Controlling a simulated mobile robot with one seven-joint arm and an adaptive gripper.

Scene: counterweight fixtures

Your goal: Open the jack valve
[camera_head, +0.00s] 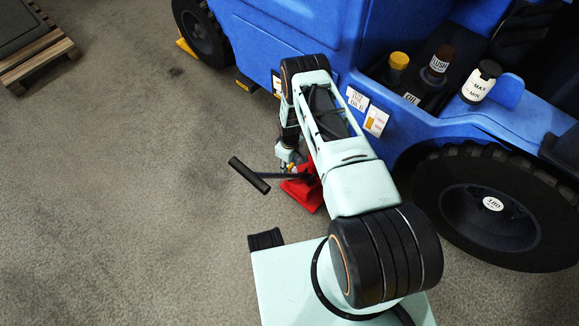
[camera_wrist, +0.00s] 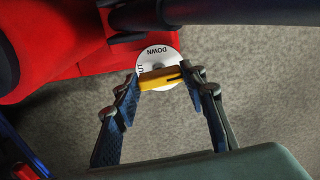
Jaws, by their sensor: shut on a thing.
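The red jack (camera_head: 303,192) stands on the floor beside the blue vehicle, partly hidden behind my arm. Its body also fills the upper left of the wrist view (camera_wrist: 50,50). A white dial (camera_wrist: 160,61) on it reads "DOWN", with part of another word ending in "UT". The yellow valve lever (camera_wrist: 160,77) lies across the lower part of the dial. My gripper (camera_wrist: 170,80) is shut on the yellow lever, with one finger at each end of it. In the head view my gripper (camera_head: 288,160) is small and mostly hidden at the jack.
The jack's black handle (camera_head: 249,175) sticks out to the left, and a dark bar (camera_wrist: 235,12) crosses the top of the wrist view. The blue vehicle (camera_head: 290,35) and its tyre (camera_head: 455,180) bound the right. A pallet (camera_head: 38,55) lies far left; the floor between is clear.

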